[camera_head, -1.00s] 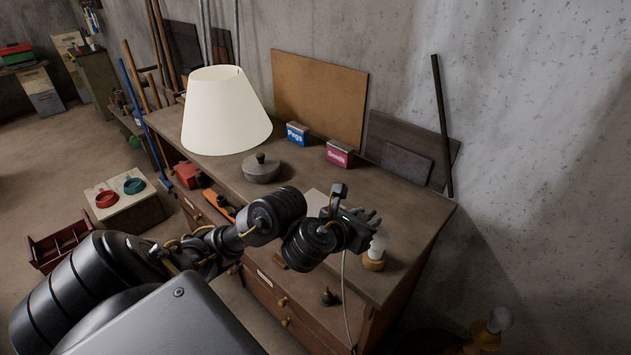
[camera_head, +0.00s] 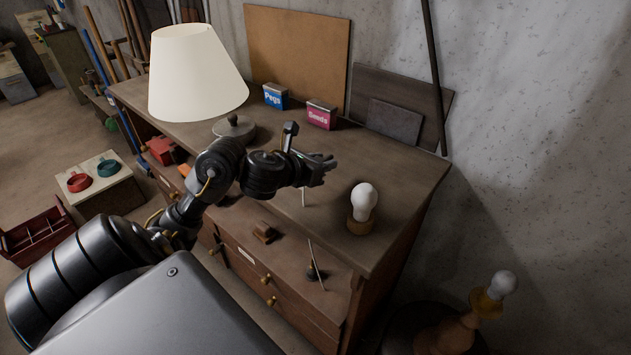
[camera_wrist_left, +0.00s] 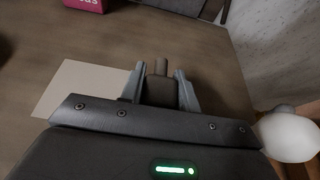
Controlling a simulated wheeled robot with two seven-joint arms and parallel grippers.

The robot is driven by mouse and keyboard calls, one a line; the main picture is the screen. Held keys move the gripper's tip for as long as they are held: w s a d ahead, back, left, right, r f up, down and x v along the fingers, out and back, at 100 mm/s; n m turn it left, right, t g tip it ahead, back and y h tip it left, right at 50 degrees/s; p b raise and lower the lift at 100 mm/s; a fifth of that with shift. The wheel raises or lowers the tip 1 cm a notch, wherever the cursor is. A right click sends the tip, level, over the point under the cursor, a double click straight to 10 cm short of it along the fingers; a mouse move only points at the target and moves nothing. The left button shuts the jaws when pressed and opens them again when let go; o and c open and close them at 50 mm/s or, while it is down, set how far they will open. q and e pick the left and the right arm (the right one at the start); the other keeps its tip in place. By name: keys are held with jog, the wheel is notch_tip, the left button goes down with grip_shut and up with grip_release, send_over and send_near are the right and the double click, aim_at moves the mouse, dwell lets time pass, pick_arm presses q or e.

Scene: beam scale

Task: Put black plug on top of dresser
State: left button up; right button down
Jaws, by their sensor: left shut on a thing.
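My left gripper (camera_head: 322,168) is above the brown dresser top (camera_head: 400,175), left of and behind the light bulb. In the left wrist view its fingers (camera_wrist_left: 160,88) are shut on a small dark block with a prong, which looks like the black plug (camera_wrist_left: 158,86). In the head view the plug is hidden by the hand. I cannot tell whether the plug touches the dresser top. My right gripper is not in view.
A light bulb on a wooden base (camera_head: 362,205) stands at the dresser's front right. A lampshade (camera_head: 195,75), a lidded pot (camera_head: 234,128), and Pegs (camera_head: 275,96) and Seeds (camera_head: 320,115) boxes stand further back. Pale paper (camera_wrist_left: 80,90) lies beside the gripper.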

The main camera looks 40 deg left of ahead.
pick_arm(q)
jog(key=shift+w+a+f, duration=0.1)
jog(key=shift+a+f, duration=0.4)
jog(key=shift+f, duration=0.35)
jog(key=shift+w+a+f+b, duration=0.1)
jog(key=shift+a+f+b, duration=0.1)
jog(key=shift+a+b, duration=0.15)
jog(key=shift+a, duration=0.15)
jog(key=shift+f, duration=0.2)
jog(key=f, duration=0.1)
jog(key=f+b, duration=0.1)
jog(key=f, duration=0.1)
jog(key=shift+a, duration=0.2)
jog(key=shift+w+f, duration=0.1)
jog(key=shift+f, duration=0.05)
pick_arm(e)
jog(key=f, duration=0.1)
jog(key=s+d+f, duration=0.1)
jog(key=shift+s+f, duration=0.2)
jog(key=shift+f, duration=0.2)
pick_arm(q)
jog(key=shift+f, duration=0.1)
